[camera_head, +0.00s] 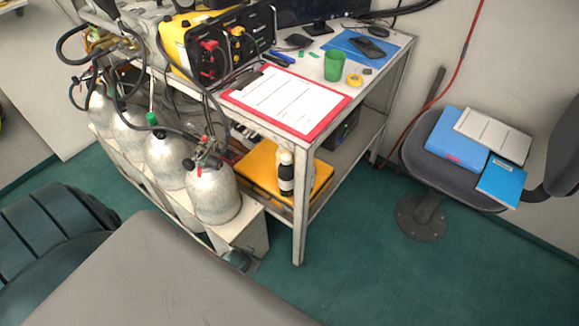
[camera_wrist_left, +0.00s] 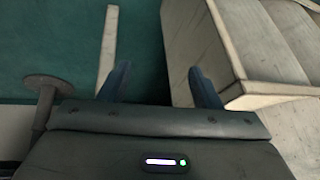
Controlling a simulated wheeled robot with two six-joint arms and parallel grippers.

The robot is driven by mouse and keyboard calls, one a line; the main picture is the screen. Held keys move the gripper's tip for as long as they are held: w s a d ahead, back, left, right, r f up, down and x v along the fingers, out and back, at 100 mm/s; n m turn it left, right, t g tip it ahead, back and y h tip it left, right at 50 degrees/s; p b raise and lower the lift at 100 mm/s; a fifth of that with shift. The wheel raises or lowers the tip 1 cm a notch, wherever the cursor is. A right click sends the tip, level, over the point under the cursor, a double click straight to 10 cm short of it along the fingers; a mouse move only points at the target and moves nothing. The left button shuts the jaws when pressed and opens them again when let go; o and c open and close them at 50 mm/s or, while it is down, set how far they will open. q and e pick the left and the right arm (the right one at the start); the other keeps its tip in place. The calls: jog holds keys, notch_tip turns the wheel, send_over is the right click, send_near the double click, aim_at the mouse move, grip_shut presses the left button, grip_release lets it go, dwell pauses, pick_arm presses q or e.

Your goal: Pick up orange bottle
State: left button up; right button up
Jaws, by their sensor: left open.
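No plainly orange bottle shows. A small upright bottle (camera_head: 286,180) with a dark body, a pale band and a pale top stands on the lower shelf of the bench, in front of or on a yellow-orange case (camera_head: 258,168). My left gripper (camera_wrist_left: 158,78) is open and empty in the left wrist view, its two dark blue fingers apart above the green floor. The bottle is not in that view. In the head view a small dark tip shows by the cylinder crate, but I cannot tell if it is a finger. My right gripper is not in view.
Several silver cylinders (camera_head: 213,195) with hoses stand in a pale crate (camera_head: 242,238) left of the bench. A bench leg (camera_head: 299,215) rises just right of the bottle. A chair (camera_head: 455,178) with folders stands at right. The green floor (camera_head: 370,260) between is clear.

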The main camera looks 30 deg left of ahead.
pick_arm(q)
jog(key=w+a+r+t+b, duration=0.1)
jog(key=w+r+t+b, duration=0.1)
jog(key=w+r, duration=0.5)
notch_tip(320, 180, up, 24)
jog(key=n+t+y+b, duration=0.2)
jog(key=n+t+b, duration=0.1)
jog(key=t+b, duration=0.2)
send_over(282, 153)
jog(key=s+d, duration=0.2)
jog(key=s, duration=0.2)
jog(key=shift+a, duration=0.15)
jog(key=x, duration=0.4)
jog(key=shift+a, duration=0.15)
jog(key=shift+w+a+f, duration=0.15)
jog(key=shift+w+f, duration=0.1)
jog(key=shift+w, duration=0.15)
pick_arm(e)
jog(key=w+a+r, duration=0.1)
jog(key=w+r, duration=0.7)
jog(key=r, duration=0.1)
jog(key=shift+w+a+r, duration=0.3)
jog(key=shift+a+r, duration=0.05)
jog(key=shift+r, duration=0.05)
